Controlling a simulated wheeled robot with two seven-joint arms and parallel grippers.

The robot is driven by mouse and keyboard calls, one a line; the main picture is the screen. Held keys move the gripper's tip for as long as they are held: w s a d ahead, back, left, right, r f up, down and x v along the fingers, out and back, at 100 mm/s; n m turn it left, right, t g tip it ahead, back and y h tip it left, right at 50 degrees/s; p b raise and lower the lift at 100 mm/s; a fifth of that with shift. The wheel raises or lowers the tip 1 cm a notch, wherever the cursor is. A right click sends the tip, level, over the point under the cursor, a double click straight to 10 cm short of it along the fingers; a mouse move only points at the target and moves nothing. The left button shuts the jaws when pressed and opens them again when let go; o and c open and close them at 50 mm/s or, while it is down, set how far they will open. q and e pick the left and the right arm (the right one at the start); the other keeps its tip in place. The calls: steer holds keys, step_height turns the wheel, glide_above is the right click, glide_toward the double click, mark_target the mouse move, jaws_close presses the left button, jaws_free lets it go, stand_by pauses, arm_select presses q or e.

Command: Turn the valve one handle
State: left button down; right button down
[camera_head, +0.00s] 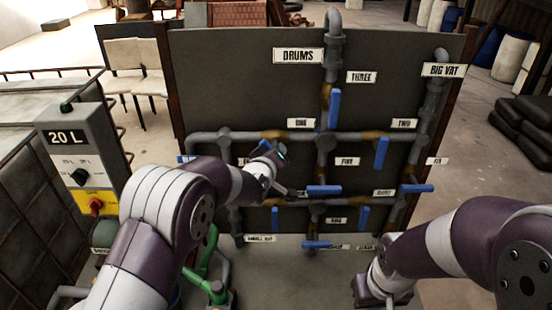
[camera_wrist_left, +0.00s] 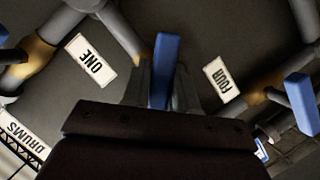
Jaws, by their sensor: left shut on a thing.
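My left gripper (camera_wrist_left: 161,80) is shut around a blue handle (camera_wrist_left: 165,58) in the left wrist view, with a grey finger on each side of it. The ONE label (camera_wrist_left: 91,61) is to the left of this handle and the FOUR label (camera_wrist_left: 222,79) to the right.
Other blue handles stand close by, at THREE (camera_head: 334,108), TWO (camera_head: 381,153) and the lower middle (camera_head: 324,190). A grey control box (camera_head: 80,150) marked 20 L is at left.

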arm_select(q)
steer(key=shift+r+m+y, duration=0.2)
steer(key=shift+m+y, duration=0.1)
steer(key=m+y+p, duration=0.1)
steer(key=p, duration=0.2)
steer(key=m+p, duration=0.2)
steer(key=p, duration=0.1)
steer(key=m+y+p, duration=0.1)
steer(key=p, duration=0.2)
steer(key=shift+r+y, duration=0.25)
steer(key=shift+y, duration=0.05)
steer(key=shift+w+f+m+y+p, duration=0.1)
steer(key=shift+m+y+p, duration=0.4)
steer(key=shift+p, duration=0.45)
steer(key=c, duration=1)
jaws_free()
steer(key=shift+f, duration=0.1)
